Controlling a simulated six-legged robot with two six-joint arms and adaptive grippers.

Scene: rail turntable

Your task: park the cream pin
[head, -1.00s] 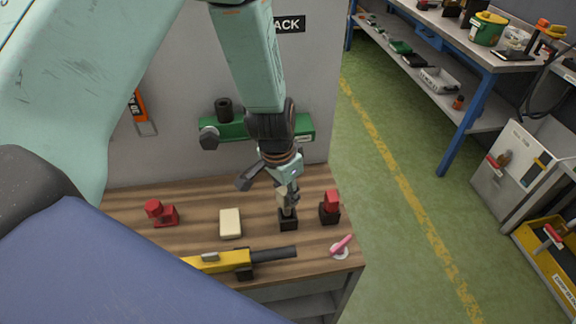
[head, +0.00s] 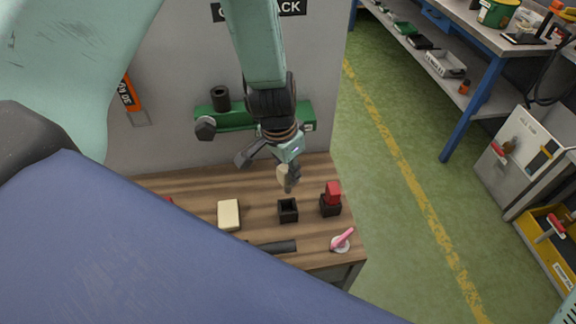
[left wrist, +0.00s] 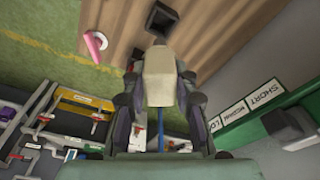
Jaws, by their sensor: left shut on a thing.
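My left gripper (head: 287,178) is shut on the cream pin (head: 283,176), holding it above the wooden bench. The pin also shows between the fingers in the left wrist view (left wrist: 159,76). Below it, apart from the pin, stands an open, empty black socket (head: 288,211); its square opening shows at the top of the left wrist view (left wrist: 160,18). My right gripper is not in view.
A red pin (head: 333,189) stands in a black block (head: 330,207). A pink pin (head: 343,237) is on a white disc. A cream block (head: 229,214) lies to the left. A green wall rack (head: 240,119) is behind. My blue body hides the near bench.

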